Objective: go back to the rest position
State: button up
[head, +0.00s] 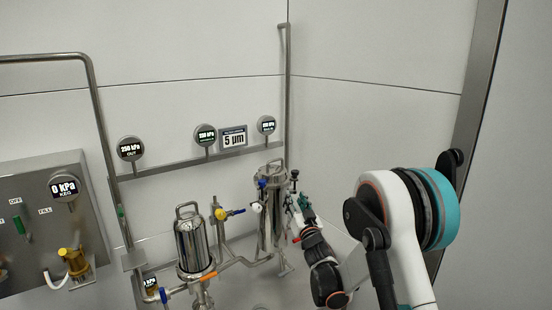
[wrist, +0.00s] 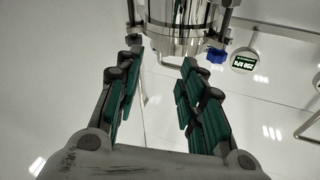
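My gripper (wrist: 163,72) shows in the wrist view with its two green-padded fingers apart and nothing between them. In the head view my gripper (head: 300,215) is small and partly hidden, close to the right side of the right steel filter housing (head: 270,222). In the wrist view a steel vessel (wrist: 178,22) lies beyond the fingertips, with a dark rod on each side and a blue knob (wrist: 216,55) at its right. I cannot tell whether a finger touches it.
A second steel housing (head: 195,248) with a top handle stands to the left. Gauges (head: 131,149) and a "5 µm" sign (head: 233,138) sit on a rail behind. A control panel (head: 45,225) is at far left.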

jog(key=s+d+r+m+g+h, duration=0.15)
jog(key=s+d+r+h, duration=0.25)
jog(key=s+d+r, duration=0.4)
jog(key=s+d+r+g+h, duration=0.1)
jog(key=s+d+r+g, duration=0.3)
jog(key=s, duration=0.5)
jog(key=s+f+g, duration=0.3)
jog(key=s+f, duration=0.1)
jog(key=s, duration=1.2)
jog(key=s+d+f+n+g, duration=0.1)
jog(key=s+f+g, duration=0.3)
jog(key=s, duration=1.3)
jog(key=shift+s+d, duration=0.2)
jog(key=shift+s, duration=0.05)
